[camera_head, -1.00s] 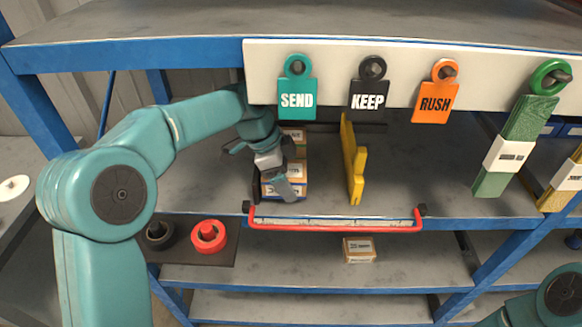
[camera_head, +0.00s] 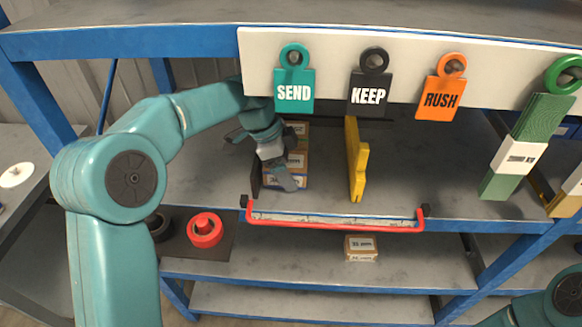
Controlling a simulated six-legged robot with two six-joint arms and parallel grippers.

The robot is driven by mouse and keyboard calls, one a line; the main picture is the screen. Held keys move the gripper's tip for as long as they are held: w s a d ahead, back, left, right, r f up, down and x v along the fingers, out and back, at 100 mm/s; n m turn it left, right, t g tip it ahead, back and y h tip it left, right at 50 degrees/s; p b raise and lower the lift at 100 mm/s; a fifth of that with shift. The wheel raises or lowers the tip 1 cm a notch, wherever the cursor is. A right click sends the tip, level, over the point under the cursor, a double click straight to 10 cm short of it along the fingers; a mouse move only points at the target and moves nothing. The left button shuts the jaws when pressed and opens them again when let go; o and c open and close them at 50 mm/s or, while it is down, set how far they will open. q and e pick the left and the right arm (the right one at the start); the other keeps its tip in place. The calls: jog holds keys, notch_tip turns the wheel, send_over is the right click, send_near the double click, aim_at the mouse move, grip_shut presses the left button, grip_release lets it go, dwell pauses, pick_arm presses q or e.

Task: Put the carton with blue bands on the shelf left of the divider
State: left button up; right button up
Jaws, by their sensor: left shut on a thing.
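The carton with blue bands (camera_head: 300,181) is on the grey shelf (camera_head: 328,195), left of the yellow divider (camera_head: 356,163). Its left part is hidden by my left gripper (camera_head: 284,180), which is shut on it. I cannot tell whether the carton rests fully on the shelf. Another brown carton (camera_head: 299,129) shows behind it. My right gripper is out of view; only part of my right arm shows at the lower right.
A red rail (camera_head: 335,225) runs along the shelf's front edge. Tags SEND (camera_head: 294,92), KEEP (camera_head: 369,94) and RUSH (camera_head: 440,100) hang above. A small carton (camera_head: 361,248) sits on the lower shelf. Free shelf surface lies right of the divider.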

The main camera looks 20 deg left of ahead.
pick_arm(q)
jog(key=shift+w+a+f, duration=0.1)
jog(key=shift+w+f, duration=0.1)
jog(key=shift+w, duration=0.1)
jog(key=shift+s, duration=0.3)
jog(key=o, duration=0.9)
jog(key=shift+f, duration=0.1)
jog(key=shift+o, duration=1)
jog(key=shift+w+f, duration=0.15)
jog(key=shift+w, duration=0.05)
jog(key=shift+s, duration=0.15)
jog(key=shift+f, duration=0.1)
jog(key=v, duration=0.8)
jog(key=shift+p, duration=0.4)
